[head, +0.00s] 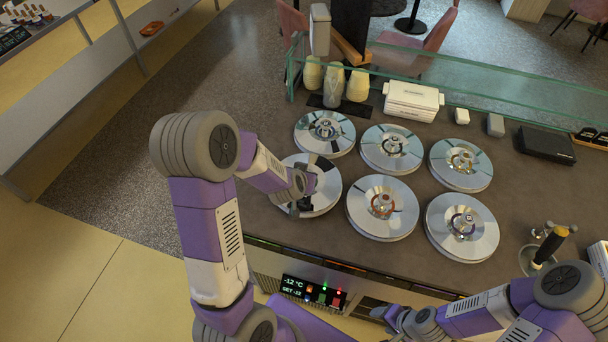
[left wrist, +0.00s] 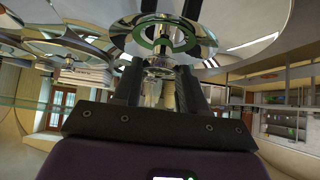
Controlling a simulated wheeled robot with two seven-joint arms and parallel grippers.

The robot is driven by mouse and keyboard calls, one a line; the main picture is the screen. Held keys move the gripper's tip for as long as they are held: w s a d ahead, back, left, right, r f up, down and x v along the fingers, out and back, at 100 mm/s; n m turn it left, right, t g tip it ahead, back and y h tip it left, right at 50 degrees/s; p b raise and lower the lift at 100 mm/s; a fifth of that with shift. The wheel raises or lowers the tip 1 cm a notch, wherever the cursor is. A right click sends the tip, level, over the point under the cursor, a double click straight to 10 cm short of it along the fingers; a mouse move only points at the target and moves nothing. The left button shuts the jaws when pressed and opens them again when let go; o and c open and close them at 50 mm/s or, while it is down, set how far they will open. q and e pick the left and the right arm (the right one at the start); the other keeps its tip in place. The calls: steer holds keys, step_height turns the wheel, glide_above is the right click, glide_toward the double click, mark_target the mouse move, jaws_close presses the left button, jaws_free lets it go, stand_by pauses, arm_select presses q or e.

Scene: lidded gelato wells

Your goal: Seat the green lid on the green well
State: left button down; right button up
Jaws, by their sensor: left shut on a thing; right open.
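The green lid (head: 326,192) is a shiny round disc at the front-left place of the counter in the head view. In the left wrist view, the lid's green ring (left wrist: 146,44) shows around its knob. My left gripper (head: 300,194) is over this lid and shut on its knob, with both fingers beside the knob in the left wrist view (left wrist: 160,68). The green well is hidden under the lid and gripper; I cannot tell whether the lid touches its rim. My right gripper (head: 386,318) is open and empty, low in front of the counter.
Several other shiny lids lie close by: back left (head: 324,145), front middle (head: 383,222), front right (head: 462,240). A glass guard (head: 470,92) runs behind them. A scoop (head: 548,245) stands at the right. The display panel (head: 313,291) is on the front face.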

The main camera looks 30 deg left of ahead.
arm_select(q)
steer(key=shift+f+b, duration=0.95)
steer(key=shift+f, duration=0.05)
stand_by(0.3)
steer(key=c, duration=0.9)
jaws_free()
steer(key=o, duration=0.5)
steer(key=shift+s, duration=0.1)
steer(key=shift+p+v, duration=0.6)
steer(key=shift+v, duration=0.35)
steer(key=shift+p+v, duration=1.6)
steer(key=shift+v, duration=1.45)
